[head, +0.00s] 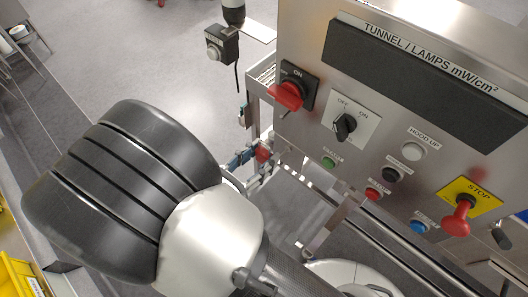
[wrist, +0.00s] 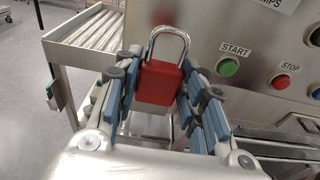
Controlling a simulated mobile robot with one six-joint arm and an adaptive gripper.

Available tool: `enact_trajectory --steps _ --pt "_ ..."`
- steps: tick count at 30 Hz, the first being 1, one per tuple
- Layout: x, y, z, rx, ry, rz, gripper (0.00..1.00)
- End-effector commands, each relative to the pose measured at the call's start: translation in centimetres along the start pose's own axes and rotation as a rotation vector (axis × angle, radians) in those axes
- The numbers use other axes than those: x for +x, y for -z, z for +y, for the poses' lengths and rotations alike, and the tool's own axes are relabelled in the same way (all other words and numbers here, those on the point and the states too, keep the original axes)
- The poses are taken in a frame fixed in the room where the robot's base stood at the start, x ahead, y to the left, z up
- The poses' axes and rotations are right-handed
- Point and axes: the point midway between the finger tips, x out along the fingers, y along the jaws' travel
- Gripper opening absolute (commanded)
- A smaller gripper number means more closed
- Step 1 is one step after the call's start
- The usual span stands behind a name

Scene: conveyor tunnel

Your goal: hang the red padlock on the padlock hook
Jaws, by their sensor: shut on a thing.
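The red padlock (wrist: 160,82) is upright between my gripper's fingers in the wrist view, with its silver shackle on top. My gripper (wrist: 163,64) is shut on the padlock's body, with blue-padded fingers on both sides. In the head view, a small red patch that looks like the padlock (head: 263,154) shows beside a blue finger pad, below the control panel's left part; my arm hides much of the area. I cannot pick out the padlock hook with certainty in either view.
The steel control panel (head: 310,120) stands close on the right, with a red rotary switch (head: 288,94), a black selector (head: 345,125) and a protruding red stop button (head: 460,215). A roller conveyor (wrist: 90,35) lies behind the padlock at left. Open floor (head: 130,60) is at upper left.

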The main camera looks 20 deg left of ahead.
Motion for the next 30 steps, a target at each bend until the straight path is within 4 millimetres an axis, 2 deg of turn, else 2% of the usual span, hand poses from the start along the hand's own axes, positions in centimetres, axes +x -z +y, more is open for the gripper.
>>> enact_trajectory --steps 1,6,9,12,15,19,30 --pt "0.1 2.6 0.0 -0.002 -0.001 -0.001 0.0" --pt "0.1 7.8 0.0 -0.001 -0.001 -0.001 0.0" --pt "0.0 10.3 0.0 -0.001 -0.001 -0.001 0.0" --pt "-0.1 11.9 0.0 -0.001 -0.001 -0.001 0.0" --pt "0.0 12.5 0.0 0.0 0.0 -0.002 0.0" --pt "0.5 12.3 -0.1 0.001 0.001 -0.002 0.0" --pt "3.2 11.8 -0.1 0.001 0.001 -0.001 0.0"
